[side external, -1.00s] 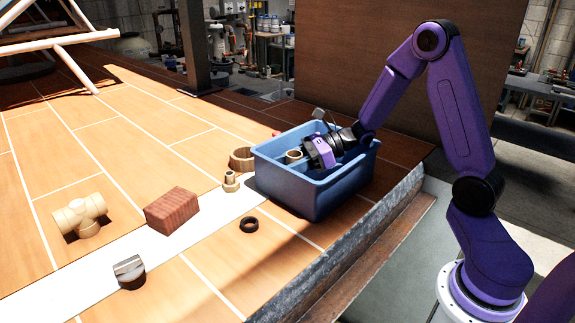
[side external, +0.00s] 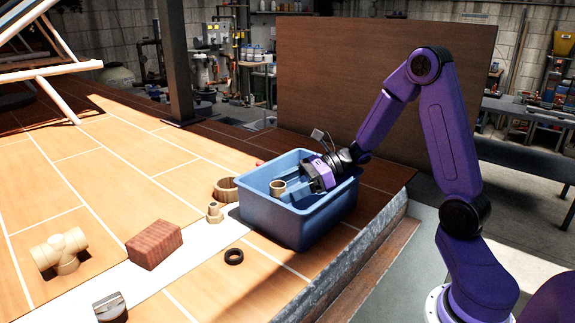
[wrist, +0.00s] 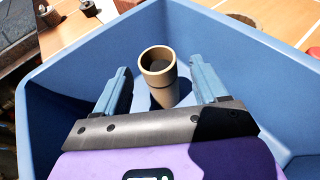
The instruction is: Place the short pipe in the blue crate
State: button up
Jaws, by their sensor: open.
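The short pipe (side external: 278,188), a tan open-topped cylinder, is inside the blue crate (side external: 290,225). In the wrist view the pipe (wrist: 160,88) looks upright, toward the far wall of the crate (wrist: 60,100). My gripper (side external: 291,193) reaches into the crate from the right. In the wrist view my gripper (wrist: 158,68) is open, with one blue finger on each side of the pipe and a visible gap at both. The pipe's lower end is partly hidden in the wrist view.
Outside the crate are a wide tan ring (side external: 225,189), a small tan fitting (side external: 214,212), a black ring (side external: 234,256), a brown block (side external: 154,244), a tan tee fitting (side external: 60,250) and a grey-topped piece (side external: 110,307). The deck edge lies just right of the crate.

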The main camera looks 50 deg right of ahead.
notch_tip(320, 180, up, 7)
jog(key=shift+s+d, duration=0.25)
jog(key=shift+d, duration=0.05)
jog(key=shift+r, duration=0.1)
dwell(0.4)
